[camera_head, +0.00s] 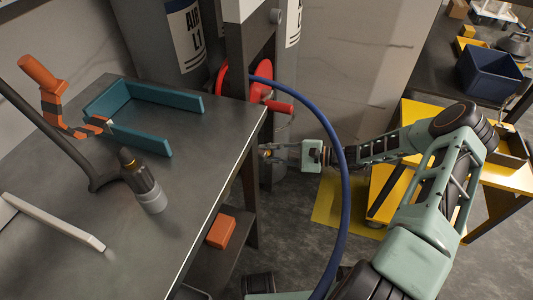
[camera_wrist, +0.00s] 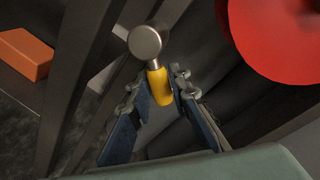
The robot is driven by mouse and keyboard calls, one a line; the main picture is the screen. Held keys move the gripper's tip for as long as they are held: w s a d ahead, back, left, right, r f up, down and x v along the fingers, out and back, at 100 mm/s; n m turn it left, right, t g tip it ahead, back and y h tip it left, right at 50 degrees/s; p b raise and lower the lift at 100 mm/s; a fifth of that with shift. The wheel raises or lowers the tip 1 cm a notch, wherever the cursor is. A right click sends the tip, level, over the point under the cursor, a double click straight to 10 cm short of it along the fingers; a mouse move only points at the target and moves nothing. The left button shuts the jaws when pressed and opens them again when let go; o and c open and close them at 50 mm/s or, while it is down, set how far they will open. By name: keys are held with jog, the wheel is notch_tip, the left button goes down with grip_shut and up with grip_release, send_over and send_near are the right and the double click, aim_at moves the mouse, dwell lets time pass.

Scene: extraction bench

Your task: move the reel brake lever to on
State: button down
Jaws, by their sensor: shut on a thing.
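The reel brake lever shows in the wrist view as a yellow grip (camera_wrist: 158,88) on a short stem from a round grey metal end (camera_wrist: 145,42). My gripper (camera_wrist: 155,84) has its two fingers on either side of the yellow grip and is shut on it. In the head view my gripper (camera_head: 279,153) is at the bench's right side, below the red hose reel (camera_head: 231,82). The lever is too small there to read its setting. The red reel also shows at the upper right of the wrist view (camera_wrist: 280,38).
A blue hose (camera_head: 337,135) hangs from the reel and passes close to my gripper and arm. An orange block (camera_head: 221,231) sits on the lower shelf.

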dwell(0.3)
jog(key=c, duration=1.8)
grip_release()
jog(key=shift+d, duration=0.1)
jog(key=v, duration=1.2)
